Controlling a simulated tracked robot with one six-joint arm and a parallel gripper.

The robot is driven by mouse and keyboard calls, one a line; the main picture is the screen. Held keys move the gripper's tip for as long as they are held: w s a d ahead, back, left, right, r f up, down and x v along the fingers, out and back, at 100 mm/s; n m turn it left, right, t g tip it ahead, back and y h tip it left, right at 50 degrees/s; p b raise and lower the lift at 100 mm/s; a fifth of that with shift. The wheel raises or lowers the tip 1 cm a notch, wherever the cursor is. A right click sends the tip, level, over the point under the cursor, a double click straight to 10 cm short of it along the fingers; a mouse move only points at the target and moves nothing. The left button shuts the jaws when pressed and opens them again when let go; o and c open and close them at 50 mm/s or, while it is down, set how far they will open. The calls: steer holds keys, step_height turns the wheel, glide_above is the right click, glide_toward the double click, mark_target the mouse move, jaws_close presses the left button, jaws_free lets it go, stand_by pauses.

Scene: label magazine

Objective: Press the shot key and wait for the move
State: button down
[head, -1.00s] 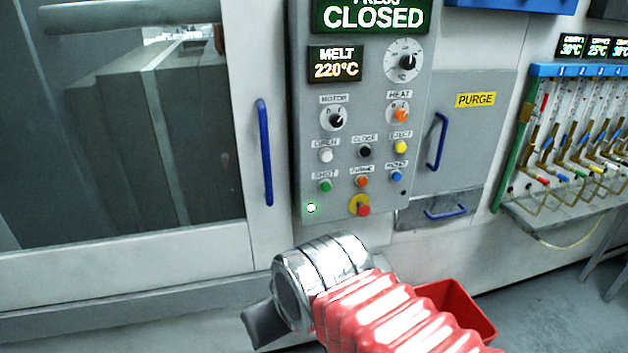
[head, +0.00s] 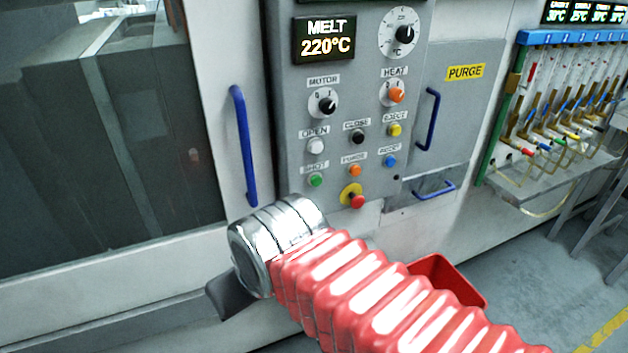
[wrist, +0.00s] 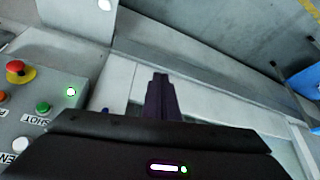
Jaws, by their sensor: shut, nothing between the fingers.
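The green shot key (head: 315,180) is on the lower left of the grey control panel (head: 290,100), below its SHOT label. In the head view my wrist shows just below the key and hides the lamp; the fingertips cannot be made out.
A red and yellow stop button (head: 353,196) sits close to the key, with orange, blue, white, black and yellow keys around. A blue door handle (head: 244,145) stands out left of the panel. A red bin (head: 447,279) is on the floor. The melt display (head: 324,38) reads 220°C.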

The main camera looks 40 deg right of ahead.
mark_target(316, 181)
steer(key=shift+d, duration=0.1)
steer(key=w+d+f+m+g+y, duration=0.1)
steer(key=w+d+f+m, duration=0.1)
steer(key=d, duration=0.4)
steer(key=w+d+f+m+y, duration=0.1)
steer(key=w+d+f+m, duration=0.15)
steer(key=d, duration=0.45)
steer(key=d+r+m+t, duration=0.4)
steer(key=d+m, duration=0.5)
steer(key=d, duration=0.4)
steer(key=shift+m+t+h, duration=0.35)
steer(key=shift+t+h, duration=0.05)
steer(key=shift+t, duration=0.2)
steer(key=shift+r, duration=0.1)
steer(key=w+d, duration=0.2)
steer(key=w, duration=0.6)
steer(key=shift+w+d, duration=0.2)
steer(key=shift+d, duration=0.05)
steer(key=shift+w+d, duration=0.25)
steer(key=shift+w, duration=0.55)
stand_by(2.0)
steer(key=shift+s, duration=0.2)
steer(key=shift+s+a, duration=0.25)
steer(key=shift+s, duration=0.4)
